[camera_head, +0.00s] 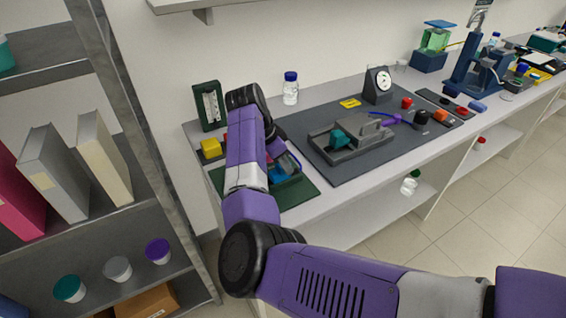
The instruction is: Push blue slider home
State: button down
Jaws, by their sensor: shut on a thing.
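My gripper (279,152) points down over a dark tray (288,181) on a green mat (300,192) at the near left of the bench. My own forearm covers much of it, and its fingertips are hard to make out. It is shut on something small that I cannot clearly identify. A small blue piece (274,170) shows beside my forearm in the tray area; I cannot tell whether it is the blue slider. A grey rig (352,148) with a teal block (339,138) stands on the dark mat to the right, apart from my gripper.
A yellow block (211,148) and a dark green gauge (209,105) stand left of my forearm. A blue-capped bottle (290,88) and a dial (379,84) stand at the back. A shelf unit (139,110) rises at left. The dark mat's front (345,174) is bare.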

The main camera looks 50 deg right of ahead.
aim_at(277, 173)
dwell(0.5)
jog(key=a, duration=0.1)
jog(key=w+a, duration=0.1)
jog(key=a, duration=0.1)
jog(key=shift+a, duration=0.2)
jog(key=c, duration=1)
grip_release()
jog(key=shift+r, duration=0.1)
jog(key=b+v, duration=0.2)
jog(key=v, duration=0.5)
jog(key=shift+r, duration=0.35)
jog(key=shift+a, duration=0.15)
